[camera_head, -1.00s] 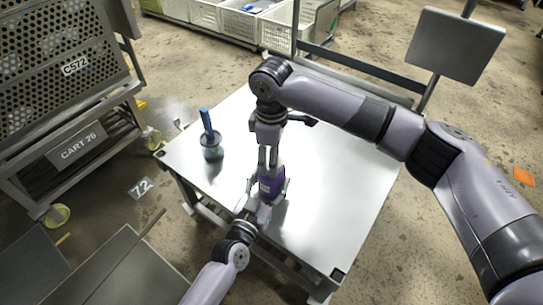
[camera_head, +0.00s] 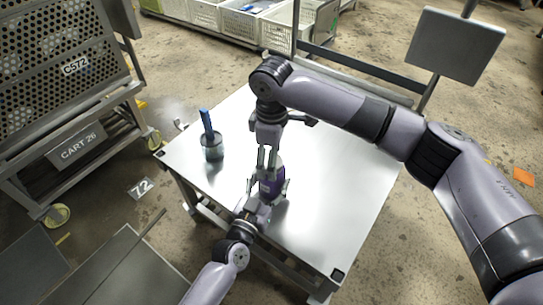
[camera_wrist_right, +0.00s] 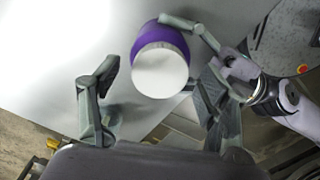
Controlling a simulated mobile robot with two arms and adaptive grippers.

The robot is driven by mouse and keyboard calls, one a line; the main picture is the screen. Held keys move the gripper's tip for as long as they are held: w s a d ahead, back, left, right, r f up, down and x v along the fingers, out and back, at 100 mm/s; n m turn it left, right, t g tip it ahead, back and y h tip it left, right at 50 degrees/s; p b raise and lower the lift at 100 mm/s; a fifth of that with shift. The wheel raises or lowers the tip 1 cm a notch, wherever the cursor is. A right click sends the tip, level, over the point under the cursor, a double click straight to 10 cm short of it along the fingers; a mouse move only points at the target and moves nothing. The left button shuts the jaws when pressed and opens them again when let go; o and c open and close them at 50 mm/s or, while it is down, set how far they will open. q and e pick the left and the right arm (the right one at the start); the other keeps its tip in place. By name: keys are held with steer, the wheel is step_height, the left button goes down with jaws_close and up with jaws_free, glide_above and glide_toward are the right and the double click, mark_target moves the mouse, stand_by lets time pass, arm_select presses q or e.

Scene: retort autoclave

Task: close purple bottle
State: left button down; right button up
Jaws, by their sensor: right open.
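The purple bottle (camera_head: 274,184) stands upright on the steel table. In the right wrist view the bottle (camera_wrist_right: 162,42) shows a round whitish top (camera_wrist_right: 160,72); I cannot tell whether this is a separate cap. My left gripper (camera_head: 268,187) has its fingers on both sides of the bottle, low on its body. A left finger (camera_wrist_right: 186,24) lies against the purple side in the right wrist view. My right gripper (camera_head: 268,160) points down just above the bottle. Its fingers (camera_wrist_right: 160,70) are apart on either side of the top, with a visible gap at the left finger.
The right part of the steel table (camera_head: 340,175) is clear. A perforated cart (camera_head: 75,70) stands at the left, white crates (camera_head: 240,22) at the back, and a grey panel (camera_head: 456,44) at upper right.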

step_height(320, 180, up, 12)
stand_by(0.4)
arm_select(q)
steer(key=shift+c, duration=2)
jaws_free()
steer(key=shift+s, duration=0.1)
steer(key=v, duration=1.2)
